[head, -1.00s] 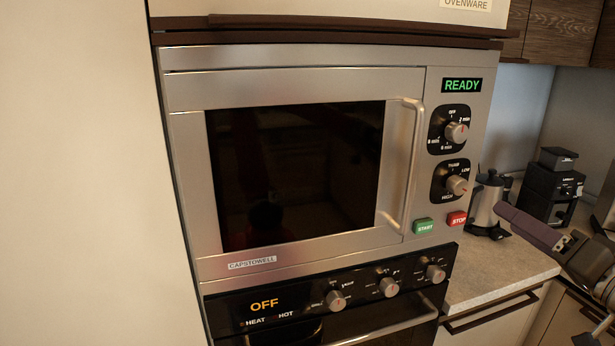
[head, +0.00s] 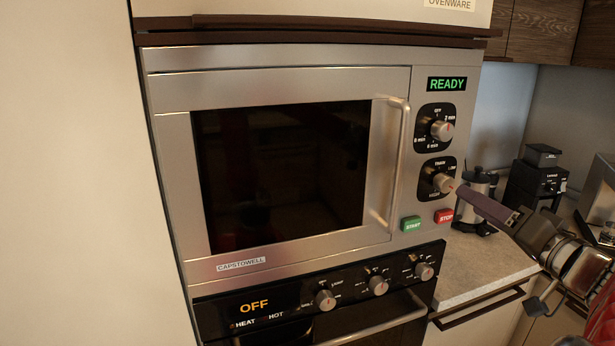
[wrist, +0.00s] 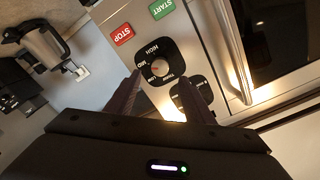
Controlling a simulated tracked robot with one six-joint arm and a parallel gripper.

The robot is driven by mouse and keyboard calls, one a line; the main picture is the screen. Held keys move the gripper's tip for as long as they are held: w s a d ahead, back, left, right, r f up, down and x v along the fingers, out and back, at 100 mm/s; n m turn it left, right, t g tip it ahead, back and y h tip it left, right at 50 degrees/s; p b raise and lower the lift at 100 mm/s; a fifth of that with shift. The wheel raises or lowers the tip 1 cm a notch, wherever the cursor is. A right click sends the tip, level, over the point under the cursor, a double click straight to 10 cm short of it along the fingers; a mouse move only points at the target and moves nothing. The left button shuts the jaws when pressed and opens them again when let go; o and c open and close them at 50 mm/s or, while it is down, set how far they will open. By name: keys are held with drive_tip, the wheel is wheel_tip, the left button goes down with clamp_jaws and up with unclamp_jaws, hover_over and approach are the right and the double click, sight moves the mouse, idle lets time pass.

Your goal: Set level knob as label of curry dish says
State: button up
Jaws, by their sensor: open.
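The level knob (head: 442,183) is the lower round knob on the microwave's right-hand panel, marked THAW, LOW and HIGH around it. It also shows in the wrist view (wrist: 160,68), upside down, beyond my fingertips. Its exact setting is too small to read surely. My gripper (head: 461,189) has its fingers reaching in from the right, with the tips close to this knob. In the wrist view my gripper (wrist: 161,82) is open, with one finger to each side of the knob; I cannot tell whether they touch it. No curry dish or dish label is in view.
The microwave (head: 165,160) has a shut door with a long handle (head: 398,160). Its display (head: 447,84) reads READY. A timer knob (head: 441,130) is above; START (head: 411,223) and STOP (head: 444,216) buttons are below. Oven knobs (head: 378,286) sit lower.

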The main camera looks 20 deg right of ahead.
sight(447, 187)
drive_tip(key=shift+w, duration=4.1)
drive_tip(key=c, duration=1)
